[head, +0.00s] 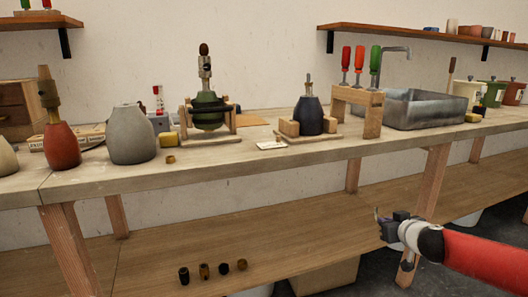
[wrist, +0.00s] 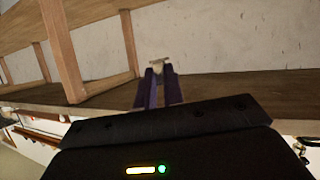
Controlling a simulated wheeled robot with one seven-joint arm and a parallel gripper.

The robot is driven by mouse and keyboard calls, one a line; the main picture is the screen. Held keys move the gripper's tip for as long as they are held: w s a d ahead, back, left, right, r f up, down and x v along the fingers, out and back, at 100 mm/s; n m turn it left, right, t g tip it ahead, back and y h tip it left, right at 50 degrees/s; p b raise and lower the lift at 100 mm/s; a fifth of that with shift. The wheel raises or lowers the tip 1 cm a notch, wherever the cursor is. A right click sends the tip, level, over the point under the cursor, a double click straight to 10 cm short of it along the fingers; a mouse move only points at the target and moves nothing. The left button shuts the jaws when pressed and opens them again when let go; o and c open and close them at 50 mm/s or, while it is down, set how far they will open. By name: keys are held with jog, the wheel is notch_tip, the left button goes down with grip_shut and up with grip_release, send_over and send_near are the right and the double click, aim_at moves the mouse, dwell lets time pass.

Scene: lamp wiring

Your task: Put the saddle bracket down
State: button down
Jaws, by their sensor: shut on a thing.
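My gripper (head: 386,226) is at the right of the head view, in front of the workbench and lower than its top. It is shut on a small curved metal piece, the saddle bracket (head: 376,213), which stands out from the fingertips. In the wrist view the gripper's two dark fingers (wrist: 158,75) are close together, with the pale bracket (wrist: 160,63) across their tips. The bracket is clear of any surface in the head view. Its finer shape is too small to tell.
The workbench (head: 230,168) carries a red lamp base (head: 61,146), a grey one (head: 132,135), two lamps in wooden cradles, a screwdriver rack (head: 372,118) and a metal sink (head: 425,110). A small white card (head: 271,145) lies near its front edge. Several small sockets stand on the lower shelf (head: 150,275).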

jog(key=s+a+f+n+y, duration=0.1)
jog(key=s+a+f, duration=0.1)
jog(key=a+f, duration=0.8)
jog(key=s+a+f+n+y, duration=0.1)
jog(key=s+a+y, duration=0.1)
jog(key=s+a, duration=0.4)
jog(key=a, duration=0.4)
jog(key=shift+s+f+n+g, duration=0.15)
jog(key=shift+n+g, duration=0.15)
jog(key=shift+n, duration=0.1)
